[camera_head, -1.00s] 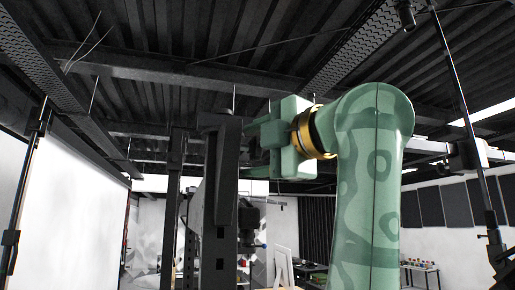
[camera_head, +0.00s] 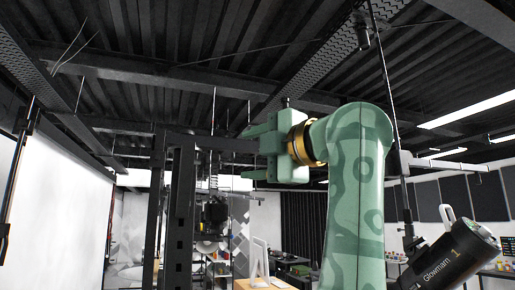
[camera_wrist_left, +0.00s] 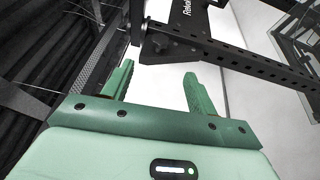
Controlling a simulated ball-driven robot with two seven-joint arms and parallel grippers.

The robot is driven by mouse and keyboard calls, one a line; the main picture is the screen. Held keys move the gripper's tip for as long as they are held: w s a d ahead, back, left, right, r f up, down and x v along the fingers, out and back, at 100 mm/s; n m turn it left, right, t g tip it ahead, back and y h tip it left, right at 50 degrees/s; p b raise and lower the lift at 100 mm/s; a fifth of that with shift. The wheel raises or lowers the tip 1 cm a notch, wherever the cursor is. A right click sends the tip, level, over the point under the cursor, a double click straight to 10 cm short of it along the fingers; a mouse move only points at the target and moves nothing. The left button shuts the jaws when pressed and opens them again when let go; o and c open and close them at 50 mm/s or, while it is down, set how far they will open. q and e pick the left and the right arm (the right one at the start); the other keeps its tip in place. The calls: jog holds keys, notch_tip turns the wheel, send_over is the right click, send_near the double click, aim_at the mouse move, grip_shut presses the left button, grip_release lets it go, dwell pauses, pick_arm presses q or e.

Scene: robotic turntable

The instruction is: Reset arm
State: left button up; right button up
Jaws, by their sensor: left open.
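My left arm, pale green with darker patches, rises from the bottom of the head view. Its gripper (camera_head: 245,154) points left and is level with the dark frame's top beam. Its two green fingers are apart with nothing between them. In the left wrist view the gripper (camera_wrist_left: 157,80) also shows two separated fingers and no held object. Beyond the fingertips is a black perforated metal bar (camera_wrist_left: 240,55). I cannot tell whether there is contact. My right gripper is out of view.
A dark upright frame (camera_head: 181,215) stands left of my arm, with a black camera-like device (camera_head: 215,212) hanging by it. A black cylindrical lamp (camera_head: 450,258) is at lower right. A wooden-topped table (camera_head: 265,284) is low in the middle.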

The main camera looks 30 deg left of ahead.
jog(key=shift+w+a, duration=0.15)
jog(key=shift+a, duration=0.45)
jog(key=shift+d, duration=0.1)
